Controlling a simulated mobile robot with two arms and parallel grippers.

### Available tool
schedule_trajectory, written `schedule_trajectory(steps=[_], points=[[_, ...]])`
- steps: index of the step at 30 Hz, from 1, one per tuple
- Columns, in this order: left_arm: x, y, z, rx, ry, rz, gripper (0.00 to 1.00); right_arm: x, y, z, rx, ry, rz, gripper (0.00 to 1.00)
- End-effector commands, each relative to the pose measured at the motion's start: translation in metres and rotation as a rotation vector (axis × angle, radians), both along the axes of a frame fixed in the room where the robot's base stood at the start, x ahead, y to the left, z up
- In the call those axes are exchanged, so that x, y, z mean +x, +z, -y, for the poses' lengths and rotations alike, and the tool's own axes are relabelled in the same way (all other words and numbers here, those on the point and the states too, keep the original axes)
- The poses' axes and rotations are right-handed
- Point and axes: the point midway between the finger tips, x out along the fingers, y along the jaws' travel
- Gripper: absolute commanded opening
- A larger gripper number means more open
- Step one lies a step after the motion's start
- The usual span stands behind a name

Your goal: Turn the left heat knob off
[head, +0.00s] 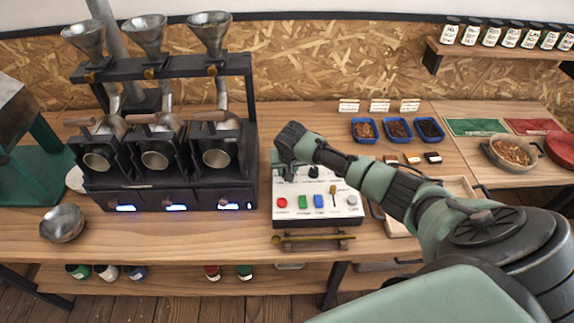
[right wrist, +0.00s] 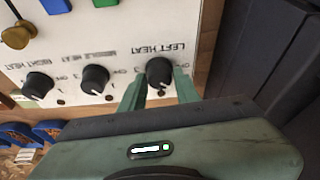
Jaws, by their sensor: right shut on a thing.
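The left heat knob (right wrist: 159,72) is black and round, under the label LEFT HEAT on the white control panel (right wrist: 120,30) in the right wrist view. My right gripper (right wrist: 160,82) has one finger on each side of this knob and is shut on it. In the head view my right gripper (head: 284,160) is at the panel's back left corner and hides the knob. The white panel (head: 345,206) stands on the counter. The middle heat knob (right wrist: 94,78) and right heat knob (right wrist: 38,85) are free. My left gripper is out of view.
The roaster (head: 170,190) with several drums stands left of the panel. A brass tool (head: 300,238) lies on a rest in front of the panel. Blue trays of beans (head: 397,129) are behind and right. A metal bowl (head: 62,223) sits at the left.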

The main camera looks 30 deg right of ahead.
Motion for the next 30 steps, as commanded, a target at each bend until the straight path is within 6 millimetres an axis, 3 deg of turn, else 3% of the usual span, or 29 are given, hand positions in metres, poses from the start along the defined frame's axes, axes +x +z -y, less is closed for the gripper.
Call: schedule_trajectory(steps=[7,18,30], points=[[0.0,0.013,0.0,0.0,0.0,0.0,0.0,-0.002,0.0,0.003,0.001,0.23,-0.003,0.0],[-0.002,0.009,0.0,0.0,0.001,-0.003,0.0,-0.001,-0.001,0.004,0.001,0.531,0.0,0.0],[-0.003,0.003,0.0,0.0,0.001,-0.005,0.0,-0.001,-0.001,0.004,0.001,0.693,-0.002,0.0]])
